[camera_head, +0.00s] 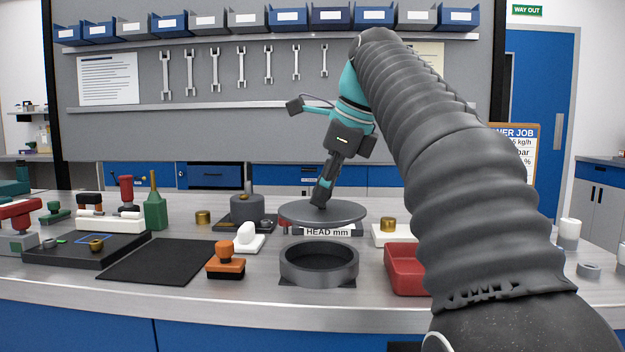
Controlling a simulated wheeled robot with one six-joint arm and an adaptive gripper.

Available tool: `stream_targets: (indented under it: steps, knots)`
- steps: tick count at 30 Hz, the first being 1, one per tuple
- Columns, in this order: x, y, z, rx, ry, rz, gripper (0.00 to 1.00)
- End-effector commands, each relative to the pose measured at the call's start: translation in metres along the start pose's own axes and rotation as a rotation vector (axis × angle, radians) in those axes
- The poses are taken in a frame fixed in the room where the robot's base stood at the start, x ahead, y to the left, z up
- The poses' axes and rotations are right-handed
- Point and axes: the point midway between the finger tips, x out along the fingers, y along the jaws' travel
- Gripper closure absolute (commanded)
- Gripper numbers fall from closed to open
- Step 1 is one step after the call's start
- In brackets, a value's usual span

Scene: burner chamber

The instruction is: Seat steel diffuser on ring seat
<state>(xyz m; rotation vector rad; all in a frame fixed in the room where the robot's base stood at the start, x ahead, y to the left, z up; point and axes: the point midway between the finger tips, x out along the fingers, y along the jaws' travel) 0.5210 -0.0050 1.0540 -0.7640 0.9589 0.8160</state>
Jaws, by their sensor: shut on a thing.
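The steel diffuser (345,213) is a flat grey disc in the middle of the head view. My gripper (322,198) points down at the disc's centre and is shut on it, though the fingertips are small and the grip point is hard to make out. The disc looks level and appears raised above the bench, behind the ring seat. The ring seat (319,275) is a dark grey open ring on a dark base near the bench's front edge. Its inside looks empty. The disc and the ring look apart.
A red tray (404,270) stands right of the ring. An orange-and-black stamp-like block (226,259) and a white piece (245,238) stand to its left. A sign reading "HEAD mm" (328,232) is behind. A black mat (158,259) lies further left. My arm covers the right side.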

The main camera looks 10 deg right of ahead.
Motion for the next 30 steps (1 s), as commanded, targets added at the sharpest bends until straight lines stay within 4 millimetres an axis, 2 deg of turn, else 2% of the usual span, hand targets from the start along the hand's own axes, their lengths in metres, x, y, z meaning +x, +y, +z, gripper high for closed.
stream_targets:
  steps: [18, 30]
  knots:
    - [0.001, 0.0, 0.002, -0.002, -0.004, 0.001, 1.0]
    - [0.027, 0.006, -0.009, -0.001, -0.004, 0.0, 1.0]
